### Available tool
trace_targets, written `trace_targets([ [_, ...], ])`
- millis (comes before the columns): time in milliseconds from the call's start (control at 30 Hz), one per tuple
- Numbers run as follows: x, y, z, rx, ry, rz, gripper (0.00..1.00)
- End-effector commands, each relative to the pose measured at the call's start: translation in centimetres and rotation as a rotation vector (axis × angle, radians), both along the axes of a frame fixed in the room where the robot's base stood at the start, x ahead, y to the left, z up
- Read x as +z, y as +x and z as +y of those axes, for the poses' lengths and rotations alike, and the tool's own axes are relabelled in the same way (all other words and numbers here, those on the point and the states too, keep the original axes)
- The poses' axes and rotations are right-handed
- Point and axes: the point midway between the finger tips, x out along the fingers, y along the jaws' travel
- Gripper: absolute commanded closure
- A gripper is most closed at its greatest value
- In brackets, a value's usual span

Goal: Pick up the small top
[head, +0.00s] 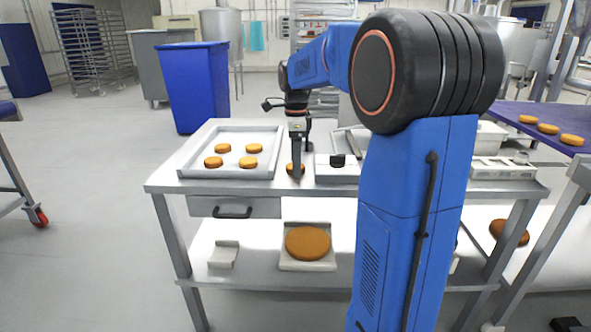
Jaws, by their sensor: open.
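I cannot tell whether the fingers touch the round.
A metal tray (183,172) with several small rounds stands on the left of the table. A white block-like fixture (336,174) is close right of my gripper. A large round (308,243) sits on the lower shelf. More rounds lie on a purple surface (510,110) at right.

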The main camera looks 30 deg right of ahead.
Motion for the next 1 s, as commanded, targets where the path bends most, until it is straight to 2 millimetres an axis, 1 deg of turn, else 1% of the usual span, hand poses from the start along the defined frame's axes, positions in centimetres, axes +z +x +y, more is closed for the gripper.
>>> trace_targets([
  [100,-0.5,0.0,0.0,0.000,0.000,-0.001,0.30],
  [300,-0.5,0.0,0.0,0.000,0.000,-0.001,0.30],
  [367,-0.5,0.0,0.0,0.000,0.000,-0.001,0.45],
  [400,-0.5,0.0,0.0,0.000,0.000,-0.001,0.54],
  [433,-0.5,0.0,0.0,0.000,0.000,-0.001,0.61],
  [467,-0.5,0.0,0.0,0.000,0.000,-0.001,0.63],
  [800,-0.3,0.0,0.0,0.000,-0.001,-0.002,0.63],
  [867,0.1,0.0,0.0,0.000,-0.001,-0.002,0.63],
  [1000,2.1,0.1,0.0,0.000,-0.001,-0.004,0.63],
])
